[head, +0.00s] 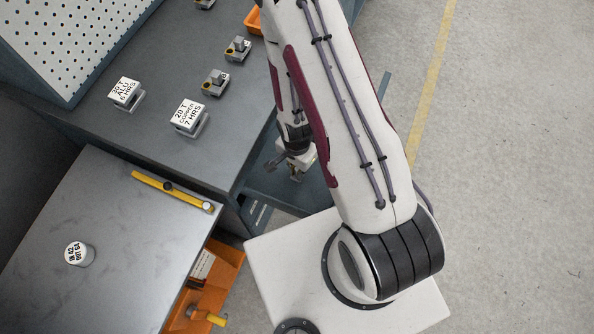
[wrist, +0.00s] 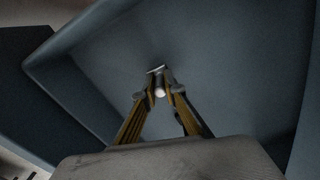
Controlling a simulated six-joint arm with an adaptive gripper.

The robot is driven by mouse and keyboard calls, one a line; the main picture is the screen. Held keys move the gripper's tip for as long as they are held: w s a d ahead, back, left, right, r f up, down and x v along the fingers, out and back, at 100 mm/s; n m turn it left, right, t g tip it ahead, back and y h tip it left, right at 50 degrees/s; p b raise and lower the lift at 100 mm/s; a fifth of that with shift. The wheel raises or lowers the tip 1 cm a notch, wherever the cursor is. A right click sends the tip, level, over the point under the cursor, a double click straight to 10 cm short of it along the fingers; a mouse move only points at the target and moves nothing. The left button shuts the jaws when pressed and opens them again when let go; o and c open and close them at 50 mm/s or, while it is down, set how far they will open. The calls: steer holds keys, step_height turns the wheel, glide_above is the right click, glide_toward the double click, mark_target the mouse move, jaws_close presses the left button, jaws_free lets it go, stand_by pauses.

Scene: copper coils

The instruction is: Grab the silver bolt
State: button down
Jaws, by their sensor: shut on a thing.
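The silver bolt (wrist: 159,92) shows in the wrist view as a small pale piece with a bright round end, between my fingertips. My gripper (wrist: 158,84) is shut on it, with its two brownish-yellow fingers coming together at the tips. In the head view my gripper (head: 296,176) is low beside the right edge of the grey bench, partly covered by my arm. The bolt cannot be made out in the head view.
Below my gripper in the wrist view is a blue-grey tray-like surface (wrist: 235,85) with raised edges. An orange bin (head: 222,275) stands at lower middle. Open floor (head: 510,170) lies right.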

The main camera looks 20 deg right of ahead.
steer(key=shift+r, duration=4.25)
